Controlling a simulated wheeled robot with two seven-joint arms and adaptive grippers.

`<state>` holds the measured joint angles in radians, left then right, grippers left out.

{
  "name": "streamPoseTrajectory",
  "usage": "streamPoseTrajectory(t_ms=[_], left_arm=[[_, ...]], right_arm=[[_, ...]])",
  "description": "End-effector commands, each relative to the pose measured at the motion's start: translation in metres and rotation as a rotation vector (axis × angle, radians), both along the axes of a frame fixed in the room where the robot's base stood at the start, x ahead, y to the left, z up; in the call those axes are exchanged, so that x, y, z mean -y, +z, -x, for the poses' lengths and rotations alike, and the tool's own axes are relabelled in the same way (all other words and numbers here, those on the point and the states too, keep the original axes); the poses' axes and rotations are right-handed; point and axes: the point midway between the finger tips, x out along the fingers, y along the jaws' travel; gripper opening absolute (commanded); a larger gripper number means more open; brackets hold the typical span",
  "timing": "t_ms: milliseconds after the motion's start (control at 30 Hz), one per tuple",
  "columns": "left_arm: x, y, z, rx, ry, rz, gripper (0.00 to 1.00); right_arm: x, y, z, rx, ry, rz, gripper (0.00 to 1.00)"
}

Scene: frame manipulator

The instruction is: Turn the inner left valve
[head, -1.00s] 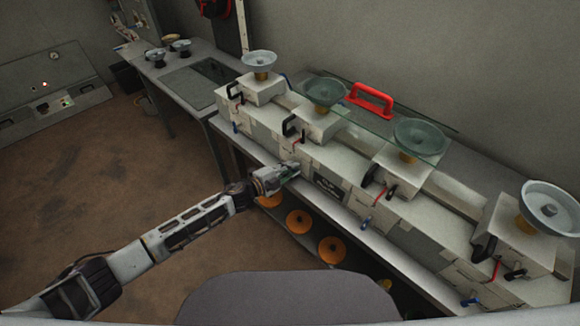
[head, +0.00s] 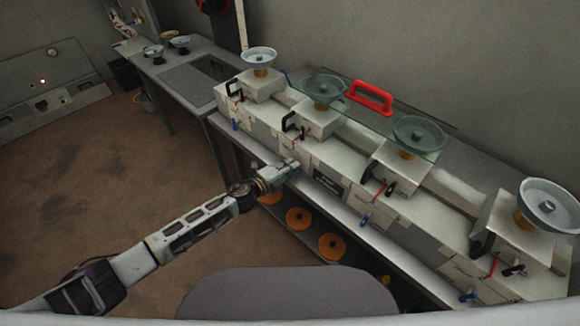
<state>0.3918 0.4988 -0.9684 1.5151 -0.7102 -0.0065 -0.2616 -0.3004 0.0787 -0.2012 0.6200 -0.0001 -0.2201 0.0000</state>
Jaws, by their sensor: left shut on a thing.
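My left gripper (head: 290,166) reaches in from the left to the front of the second unit (head: 318,124) from the left on the long white apparatus. It is shut at the spot where that unit's low valve handle sits in the row. The fingers cover the inner left valve, so its angle cannot be seen. Similar blue valve handles show on the far left unit (head: 235,126), the third unit (head: 365,219) and the nearest unit (head: 467,296). My right gripper is out of the picture.
Dish-topped units line the bench, with a glass plate (head: 350,98) and red handle (head: 370,97) above the middle two. Orange discs (head: 298,218) lie on a shelf below. The floor (head: 90,190) to the left is clear.

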Motion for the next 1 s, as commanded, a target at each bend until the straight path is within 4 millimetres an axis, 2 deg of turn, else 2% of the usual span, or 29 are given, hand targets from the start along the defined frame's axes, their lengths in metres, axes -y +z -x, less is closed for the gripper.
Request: streamPoseTrajectory(t_ms=[100, 133, 300, 733, 1000], left_arm=[[0.001, -0.001, 0.001, 0.000, -0.002, -0.002, 0.00], [0.001, -0.001, 0.001, 0.000, -0.002, -0.001, 0.15], [0.000, -0.001, 0.001, 0.000, -0.001, -0.001, 0.36], [-0.002, 0.000, 0.002, -0.001, 0.000, -0.001, 0.36], [-0.012, 0.002, 0.012, -0.002, -0.001, -0.001, 0.36]], right_arm=[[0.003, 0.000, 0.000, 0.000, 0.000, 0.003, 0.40], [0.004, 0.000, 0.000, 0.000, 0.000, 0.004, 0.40], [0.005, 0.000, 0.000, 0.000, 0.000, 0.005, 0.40], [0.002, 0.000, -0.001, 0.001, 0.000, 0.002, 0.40], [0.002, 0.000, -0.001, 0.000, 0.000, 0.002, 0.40]])
